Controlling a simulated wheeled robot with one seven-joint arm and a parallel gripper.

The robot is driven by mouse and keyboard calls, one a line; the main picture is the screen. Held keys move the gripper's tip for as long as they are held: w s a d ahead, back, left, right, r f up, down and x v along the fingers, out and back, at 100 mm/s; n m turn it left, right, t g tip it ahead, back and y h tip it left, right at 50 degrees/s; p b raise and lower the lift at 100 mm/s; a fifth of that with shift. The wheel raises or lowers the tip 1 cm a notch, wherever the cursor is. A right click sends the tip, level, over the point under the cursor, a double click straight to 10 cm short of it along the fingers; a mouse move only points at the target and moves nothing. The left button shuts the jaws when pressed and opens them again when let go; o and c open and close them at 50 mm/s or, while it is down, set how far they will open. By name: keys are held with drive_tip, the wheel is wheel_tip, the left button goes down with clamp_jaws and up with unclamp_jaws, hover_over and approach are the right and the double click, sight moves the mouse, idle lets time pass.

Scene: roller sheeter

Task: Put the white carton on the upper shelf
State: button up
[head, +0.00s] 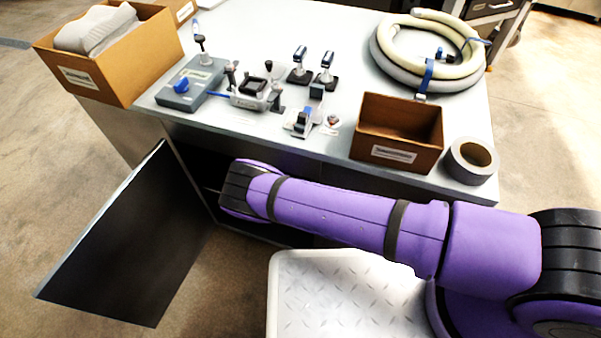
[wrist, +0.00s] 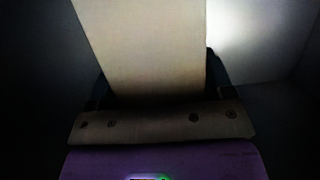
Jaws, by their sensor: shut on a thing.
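The white carton (wrist: 148,45) fills the upper middle of the wrist view as a pale, upright box face in dim light. My gripper (wrist: 160,95) is shut on it, with dark fingers at its left and right sides. In the head view my purple arm reaches into the open cabinet under the table, and the gripper and carton are hidden inside. The upper shelf cannot be made out in either view. I cannot tell whether the carton touches a surface.
The cabinet door (head: 130,245) stands open at the left. The tabletop (head: 235,120) above holds a cardboard box (head: 400,135), a tape roll (head: 470,161), a coiled hose (head: 385,60), small devices and a box of grey items (head: 120,70). Dark cabinet walls close in around the gripper.

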drive_tip(key=o, duration=1.1)
drive_tip(key=shift+s+r, duration=0.15)
drive_tip(key=v, duration=1.1)
drive_tip(key=shift+s+a+r, duration=0.15)
drive_tip(key=shift+s+r, duration=0.05)
drive_tip(key=shift+s, duration=0.15)
